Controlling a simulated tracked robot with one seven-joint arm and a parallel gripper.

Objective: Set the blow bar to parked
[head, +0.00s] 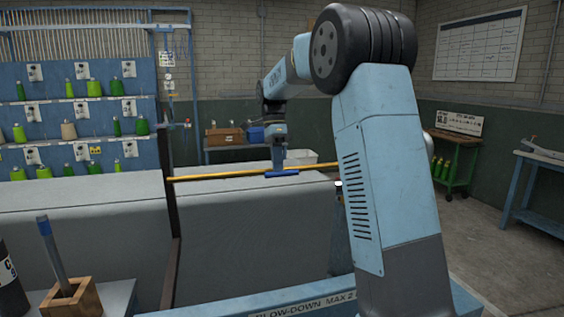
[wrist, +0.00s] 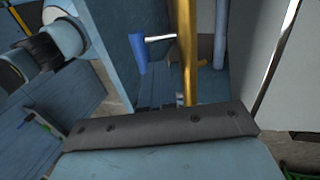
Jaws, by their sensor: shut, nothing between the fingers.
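The fingertips are not clear in the wrist view.
A dark upright post (head: 171,190) stands at the bar's left end. A wooden box (head: 70,298) with a blue-topped tool and a blow-down labelled ledge (head: 310,303) are in front. Open floor lies at the right.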

